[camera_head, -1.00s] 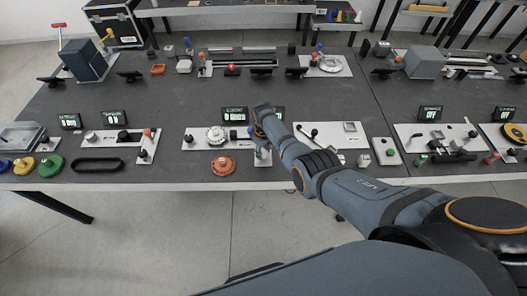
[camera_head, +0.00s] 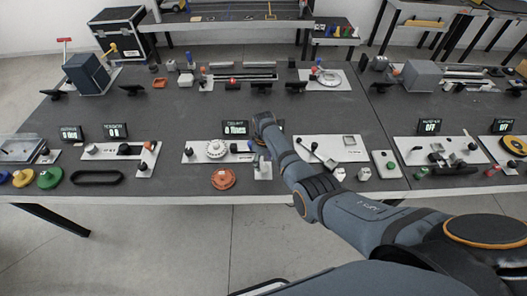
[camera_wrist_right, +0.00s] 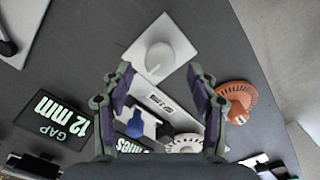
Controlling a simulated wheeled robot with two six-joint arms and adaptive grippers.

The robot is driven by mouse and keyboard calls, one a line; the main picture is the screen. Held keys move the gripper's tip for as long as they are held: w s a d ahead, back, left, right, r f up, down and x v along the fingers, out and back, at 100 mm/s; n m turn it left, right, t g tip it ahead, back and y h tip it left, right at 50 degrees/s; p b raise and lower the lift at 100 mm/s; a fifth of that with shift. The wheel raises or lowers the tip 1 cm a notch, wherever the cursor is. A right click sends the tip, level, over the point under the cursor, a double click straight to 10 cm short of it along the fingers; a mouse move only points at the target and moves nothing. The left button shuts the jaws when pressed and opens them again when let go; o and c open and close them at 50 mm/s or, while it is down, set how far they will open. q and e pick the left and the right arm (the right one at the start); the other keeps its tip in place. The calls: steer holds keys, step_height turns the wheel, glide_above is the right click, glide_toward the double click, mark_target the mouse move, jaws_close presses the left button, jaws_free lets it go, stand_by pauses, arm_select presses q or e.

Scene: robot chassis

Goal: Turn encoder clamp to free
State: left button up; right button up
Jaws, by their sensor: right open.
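The encoder plate (camera_head: 200,157) carries a round white dial (camera_head: 215,149) and a black knob. In the right wrist view the white dial (camera_wrist_right: 185,143) shows low, with a blue lever-like part (camera_wrist_right: 137,122) beside it. That blue part may be the clamp; I cannot tell its setting. My right gripper (camera_wrist_right: 160,75) is open and empty, pointing down over the plates. Its fingers frame a pale round knob (camera_wrist_right: 157,57) on a small white plate. In the head view my right gripper (camera_head: 264,124) hides part of the area right of the dial. My left gripper is not in view.
A display (camera_head: 235,128) stands behind the encoder plate; a "GAP 12 mm" display (camera_wrist_right: 56,122) shows in the wrist view. An orange dial (camera_head: 223,178) lies in front of the plate. A lever panel (camera_head: 345,148) is to the right.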

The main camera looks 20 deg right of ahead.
mark_target(264, 166)
step_height(264, 166, up, 9)
stand_by(0.6)
